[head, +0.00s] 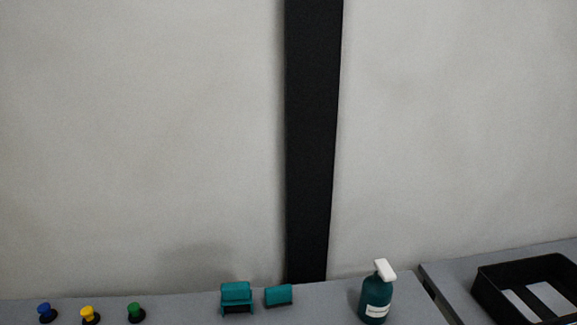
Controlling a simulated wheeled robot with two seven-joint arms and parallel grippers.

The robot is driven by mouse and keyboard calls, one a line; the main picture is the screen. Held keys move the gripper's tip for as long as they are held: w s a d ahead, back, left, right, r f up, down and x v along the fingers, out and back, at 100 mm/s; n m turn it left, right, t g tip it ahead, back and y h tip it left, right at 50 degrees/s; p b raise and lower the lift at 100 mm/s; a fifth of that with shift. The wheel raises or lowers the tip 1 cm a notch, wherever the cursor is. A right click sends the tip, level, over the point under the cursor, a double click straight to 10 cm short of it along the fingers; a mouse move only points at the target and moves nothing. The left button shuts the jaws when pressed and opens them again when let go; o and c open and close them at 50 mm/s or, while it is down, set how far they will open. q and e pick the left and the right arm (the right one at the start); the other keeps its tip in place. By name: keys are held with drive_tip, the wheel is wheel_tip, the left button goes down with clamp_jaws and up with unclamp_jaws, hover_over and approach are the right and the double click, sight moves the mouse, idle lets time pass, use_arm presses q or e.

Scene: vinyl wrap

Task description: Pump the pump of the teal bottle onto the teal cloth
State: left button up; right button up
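The teal bottle (375,299) stands upright on the grey table at the lower right of the head view. It has a white pump head (385,270) and a white label. A teal folded piece (279,295), which may be the teal cloth, lies to its left. Beside that is another teal item (236,294) with a dark opening at its front; I cannot tell which of the two is the cloth. Neither of my grippers shows in the head view.
Blue (44,310), yellow (87,313) and green (135,310) knob-like items on dark bases stand at the left of the table (185,309). A black tray (482,297) with pale flat pieces sits on a separate surface at the right. A black vertical strip (313,140) runs up the wall behind.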

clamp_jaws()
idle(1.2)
